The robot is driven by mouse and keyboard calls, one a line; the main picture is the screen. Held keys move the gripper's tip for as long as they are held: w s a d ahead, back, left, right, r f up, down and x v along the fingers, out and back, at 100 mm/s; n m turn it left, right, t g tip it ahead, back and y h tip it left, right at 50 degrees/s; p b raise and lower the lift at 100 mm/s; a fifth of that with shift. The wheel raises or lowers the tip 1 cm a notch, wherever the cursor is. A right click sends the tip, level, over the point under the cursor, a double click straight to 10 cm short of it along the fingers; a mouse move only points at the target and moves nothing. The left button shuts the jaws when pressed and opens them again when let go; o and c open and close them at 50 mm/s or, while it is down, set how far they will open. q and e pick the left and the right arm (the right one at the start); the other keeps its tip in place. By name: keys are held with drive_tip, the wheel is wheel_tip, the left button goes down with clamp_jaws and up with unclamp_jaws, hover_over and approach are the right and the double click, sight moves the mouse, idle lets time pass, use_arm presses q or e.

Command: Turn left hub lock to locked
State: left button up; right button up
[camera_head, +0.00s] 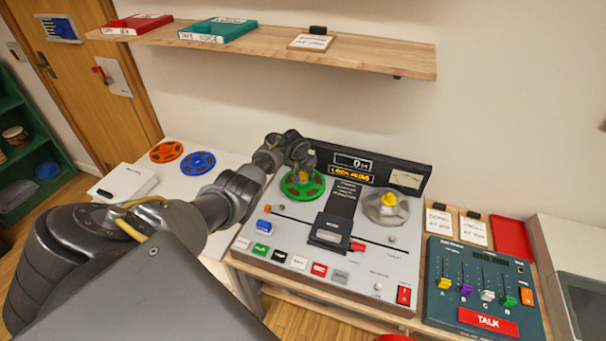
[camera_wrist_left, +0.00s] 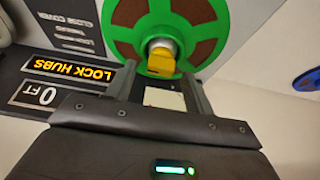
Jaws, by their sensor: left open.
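The tape deck (camera_head: 258,235) stands on the bench. A green reel (camera_head: 302,189) sits on its left hub; it fills the top of the left wrist view (camera_wrist_left: 118,28). The left hub lock is a yellow knob (camera_wrist_left: 162,60) at the reel's centre, partly hidden by my gripper in the head view. My left gripper (camera_wrist_left: 160,82) is open, its two fingers just short of the knob, one toward each side. Contact cannot be told. The right hub carries a pale reel (camera_head: 378,210) with a yellow knob (camera_head: 389,199). The deck's display reads "LOCK HUBS" (camera_wrist_left: 68,68).
A mixer (camera_head: 478,265) with coloured faders stands right of the deck. An orange reel (camera_head: 166,152) and a blue reel (camera_head: 198,163) lie on the white surface left of it. A wooden shelf (camera_head: 385,58) with boxes hangs above.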

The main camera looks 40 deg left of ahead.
use_arm(q)
drive_tip(key=shift+w+a+f, duration=0.1)
drive_tip(key=shift+w+f, duration=0.1)
drive_tip(key=shift+f, duration=0.25)
drive_tip(key=shift+c, duration=0.4)
drive_tip(key=c, duration=0.9)
